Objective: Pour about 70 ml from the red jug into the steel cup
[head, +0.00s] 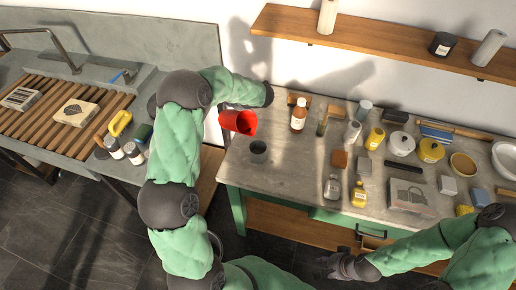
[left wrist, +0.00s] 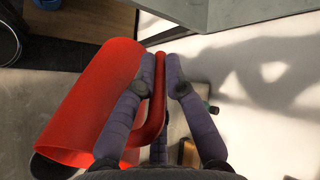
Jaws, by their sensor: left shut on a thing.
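The red jug (head: 236,122) hangs in the air at the left end of the worktop, tilted, with its mouth toward the right. My left gripper (left wrist: 160,92) is shut on the jug's handle in the left wrist view, where the red jug body (left wrist: 92,105) lies left of the fingers. In the head view my own arm mostly hides that gripper. The steel cup (head: 258,152) stands upright on the worktop, below and a little right of the jug. I see no stream; the contents are not visible. My right gripper (head: 332,266) looks open and empty in front of the worktop.
The worktop (head: 285,178) is bare around the cup. A glass bottle (head: 333,187), a yellow bottle (head: 358,194) and several other items crowd the right. A wooden shelf (head: 390,48) hangs above.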

